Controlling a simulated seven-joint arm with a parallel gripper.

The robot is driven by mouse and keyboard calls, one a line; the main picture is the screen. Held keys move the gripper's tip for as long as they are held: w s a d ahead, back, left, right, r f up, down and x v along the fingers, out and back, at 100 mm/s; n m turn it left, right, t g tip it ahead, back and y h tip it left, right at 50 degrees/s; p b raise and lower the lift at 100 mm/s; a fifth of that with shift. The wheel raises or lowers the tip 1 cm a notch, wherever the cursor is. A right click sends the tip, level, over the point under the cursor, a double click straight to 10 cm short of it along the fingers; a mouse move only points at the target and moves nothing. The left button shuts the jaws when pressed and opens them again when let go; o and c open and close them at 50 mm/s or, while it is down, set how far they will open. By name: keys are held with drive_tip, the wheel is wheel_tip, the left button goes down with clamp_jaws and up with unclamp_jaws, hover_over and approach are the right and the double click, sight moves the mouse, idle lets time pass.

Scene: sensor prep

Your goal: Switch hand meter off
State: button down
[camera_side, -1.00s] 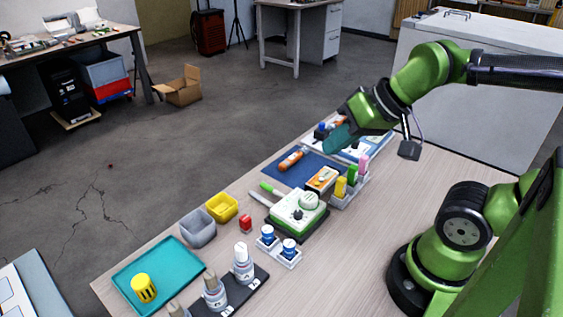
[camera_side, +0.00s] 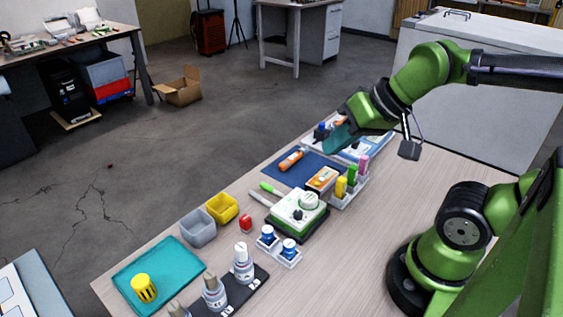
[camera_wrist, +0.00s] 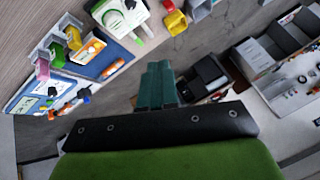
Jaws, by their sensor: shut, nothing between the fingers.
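A small orange device with a pale face (camera_side: 322,179), which looks like the hand meter, lies at the near edge of a dark blue mat (camera_side: 276,170). It also shows in the wrist view (camera_wrist: 87,50) at the upper left. Its switch is too small to read. An orange pen-shaped tool (camera_side: 292,160) lies on the same mat, and shows in the wrist view (camera_wrist: 113,68). My gripper (camera_side: 338,142) has teal fingers and hangs above the far end of the bench, apart from the device. In the wrist view its fingers (camera_wrist: 157,86) are together and empty.
A white and green instrument with a knob (camera_side: 298,212) stands beside the orange device. A rack with yellow, green and pink pieces (camera_side: 346,198) is close on its right. Bins (camera_side: 222,207), bottles (camera_side: 243,265) and a teal tray (camera_side: 175,257) fill the near left.

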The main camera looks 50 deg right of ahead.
drive_tip(key=w+d+f+m+g, duration=0.2)
drive_tip(key=w+d+f+m, duration=0.1)
drive_tip(key=d+f+m, duration=0.25)
drive_tip(key=m+t+y, duration=0.2)
drive_tip(key=m+y, duration=0.1)
drive_tip(key=m, duration=2.6)
hover_over(325, 180)
wheel_tip(325, 180, down, 5)
drive_tip(key=shift+f+n, duration=0.1)
drive_tip(key=shift+n, duration=0.15)
drive_tip(key=shift+a+f, duration=0.1)
drive_tip(key=shift+f, duration=4.35)
